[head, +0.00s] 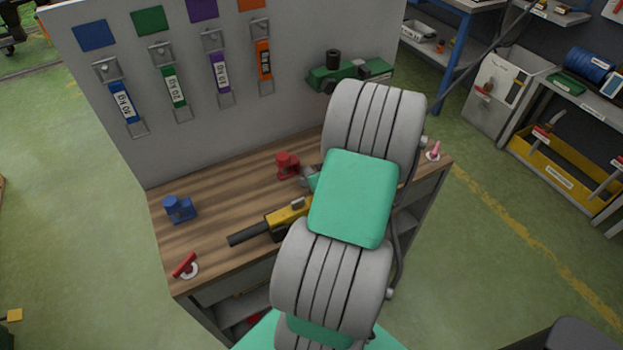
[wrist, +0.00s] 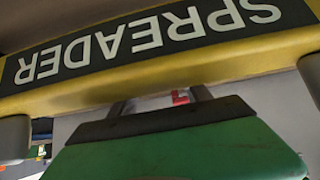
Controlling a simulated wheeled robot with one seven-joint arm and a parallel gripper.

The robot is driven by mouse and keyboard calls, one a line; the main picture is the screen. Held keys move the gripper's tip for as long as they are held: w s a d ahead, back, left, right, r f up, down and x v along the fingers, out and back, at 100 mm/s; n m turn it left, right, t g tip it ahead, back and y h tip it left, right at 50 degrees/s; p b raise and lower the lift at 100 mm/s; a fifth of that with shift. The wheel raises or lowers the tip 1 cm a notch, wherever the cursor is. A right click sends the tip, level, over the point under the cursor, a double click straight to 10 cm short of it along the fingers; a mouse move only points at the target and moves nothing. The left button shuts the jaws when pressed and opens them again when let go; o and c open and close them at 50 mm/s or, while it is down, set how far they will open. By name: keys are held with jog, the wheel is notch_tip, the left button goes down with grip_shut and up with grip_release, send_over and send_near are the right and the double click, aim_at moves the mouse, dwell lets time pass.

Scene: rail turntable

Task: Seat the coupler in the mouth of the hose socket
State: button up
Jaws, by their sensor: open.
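I cannot pick out the coupler or the mouth of the hose socket for certain in either view. A yellow and black tool (head: 286,220) lies on the workbench, its right end hidden behind my arm. In the wrist view a yellow body lettered SPREADER (wrist: 60,98) crosses the top, very close. Below it is a green body (wrist: 190,150) with a dark front edge; I cannot tell what it is. My gripper (wrist: 163,108) is open, its grey fingers at the left and right picture edges. I see nothing held between them. In the head view my arm hides most of it.
The workbench (head: 215,240) carries a blue fitting (head: 180,208), a red fitting (head: 287,165) and a red-handled piece (head: 185,265). A grey board (head: 290,115) with hanging tags stands behind it. A green device (head: 330,76) is at the board.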

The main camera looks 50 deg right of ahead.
jog(key=shift+x, duration=1)
grip_shut()
jog(key=shift+r, duration=0.1)
